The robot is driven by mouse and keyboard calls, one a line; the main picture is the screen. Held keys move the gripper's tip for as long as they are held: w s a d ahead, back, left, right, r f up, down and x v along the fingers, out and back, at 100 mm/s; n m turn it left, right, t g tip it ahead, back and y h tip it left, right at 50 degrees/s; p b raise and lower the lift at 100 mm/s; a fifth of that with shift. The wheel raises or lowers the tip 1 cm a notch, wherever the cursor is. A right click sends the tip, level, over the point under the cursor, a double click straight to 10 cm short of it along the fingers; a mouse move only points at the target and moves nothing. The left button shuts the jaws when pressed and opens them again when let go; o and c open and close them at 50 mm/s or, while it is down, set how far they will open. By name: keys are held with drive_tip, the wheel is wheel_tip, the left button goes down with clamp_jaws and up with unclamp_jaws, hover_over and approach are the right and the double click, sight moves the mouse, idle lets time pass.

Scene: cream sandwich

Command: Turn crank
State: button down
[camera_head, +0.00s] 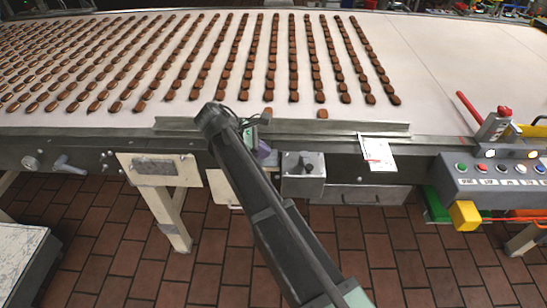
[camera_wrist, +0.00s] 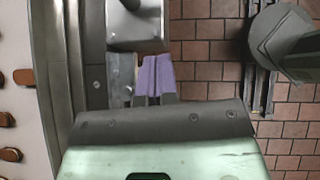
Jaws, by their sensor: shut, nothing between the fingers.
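My gripper (camera_head: 264,151) is beside the conveyor's front edge, partly hidden by my dark arm. In the wrist view its purple fingers (camera_wrist: 155,76) are together and hold nothing. They point at a grey metal box (camera_head: 303,172) with a dark knob on top, just to the gripper's right in the head view. The box also shows at the top of the wrist view (camera_wrist: 135,32), close to the fingertips; I cannot tell whether they touch. A grey crank-like handle (camera_head: 66,164) sticks out of the conveyor side at far left. I cannot tell which part is the task's crank.
The pale conveyor belt (camera_head: 425,60) carries many rows of brown pieces. A metal rail (camera_head: 350,127) runs along its front. A white card (camera_head: 377,153) lies right of the box. A button panel (camera_head: 495,175) stands farther right. Brown floor tiles are clear in front.

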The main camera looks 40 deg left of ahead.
drive_tip(key=b, duration=0.6)
approach(295, 175)
drive_tip(key=x, duration=0.4)
drive_tip(key=shift+w+d, duration=0.2)
drive_tip(key=shift+w, duration=0.1)
drive_tip(key=shift+w+d+r+p, duration=0.2)
drive_tip(key=shift+w+d+r, duration=0.05)
drive_tip(key=shift+w+d, duration=0.25)
drive_tip(key=shift+w+d+r+p, duration=0.15)
drive_tip(key=shift+w+d+r, duration=0.15)
drive_tip(key=shift+w+d, duration=0.4)
drive_tip(key=shift+w, duration=0.15)
